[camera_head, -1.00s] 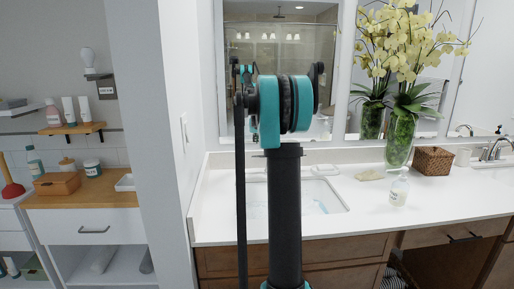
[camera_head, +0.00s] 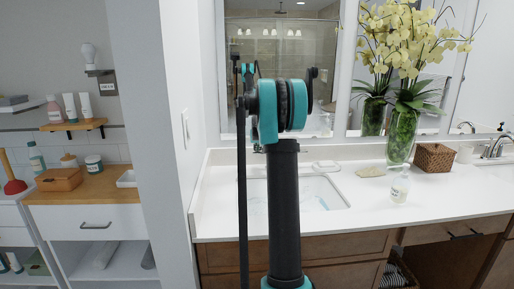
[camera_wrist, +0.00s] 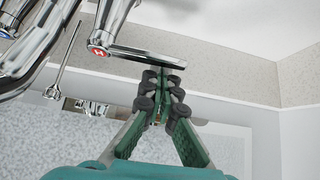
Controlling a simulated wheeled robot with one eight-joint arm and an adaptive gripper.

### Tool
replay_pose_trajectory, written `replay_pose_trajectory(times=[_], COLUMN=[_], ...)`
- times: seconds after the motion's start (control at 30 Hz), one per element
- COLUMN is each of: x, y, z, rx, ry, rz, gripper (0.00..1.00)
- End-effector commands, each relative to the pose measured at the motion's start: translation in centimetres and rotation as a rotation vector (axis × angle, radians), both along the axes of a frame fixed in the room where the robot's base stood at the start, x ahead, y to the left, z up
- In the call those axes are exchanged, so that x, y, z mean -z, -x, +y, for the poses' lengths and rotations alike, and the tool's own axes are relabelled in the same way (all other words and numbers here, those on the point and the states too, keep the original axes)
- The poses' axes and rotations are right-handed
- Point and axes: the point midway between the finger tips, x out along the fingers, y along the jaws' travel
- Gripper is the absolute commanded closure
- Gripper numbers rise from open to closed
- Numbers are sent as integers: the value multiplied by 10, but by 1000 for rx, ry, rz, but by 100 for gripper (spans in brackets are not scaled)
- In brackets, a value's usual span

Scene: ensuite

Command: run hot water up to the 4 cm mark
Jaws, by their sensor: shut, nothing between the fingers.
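The chrome hot handle (camera_wrist: 98,50), marked with a red H, shows in the wrist view at the upper left, with a flat lever (camera_wrist: 145,58) reaching right. My gripper (camera_wrist: 160,82) is shut and empty, its fingertips right by the lever's outer part; I cannot tell whether they touch it. Chrome faucet parts (camera_wrist: 35,40) fill the left of the wrist view. The white sink basin (camera_head: 325,196) is partly hidden behind my arm in the head view. Pale blue streaks show in it; I cannot tell whether they are water. No 4 cm mark is readable.
On the white counter (camera_head: 440,195) stand a soap bottle (camera_head: 399,189), a wicker basket (camera_head: 434,158) and a green glass vase (camera_head: 402,137) of yellow orchids. A wall edge (camera_head: 178,200) stands close to the left of my arm. The counter's front right is clear.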

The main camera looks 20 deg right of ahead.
Motion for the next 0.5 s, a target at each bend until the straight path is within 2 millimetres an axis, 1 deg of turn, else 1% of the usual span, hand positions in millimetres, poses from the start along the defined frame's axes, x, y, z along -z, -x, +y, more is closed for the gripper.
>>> replay_pose_trajectory(times=[0.37,0.5], x=[0,0], y=[2,13], z=[1,3], rx=[0,0], ry=[0,0], rz=[0,0], gripper=[100,100])
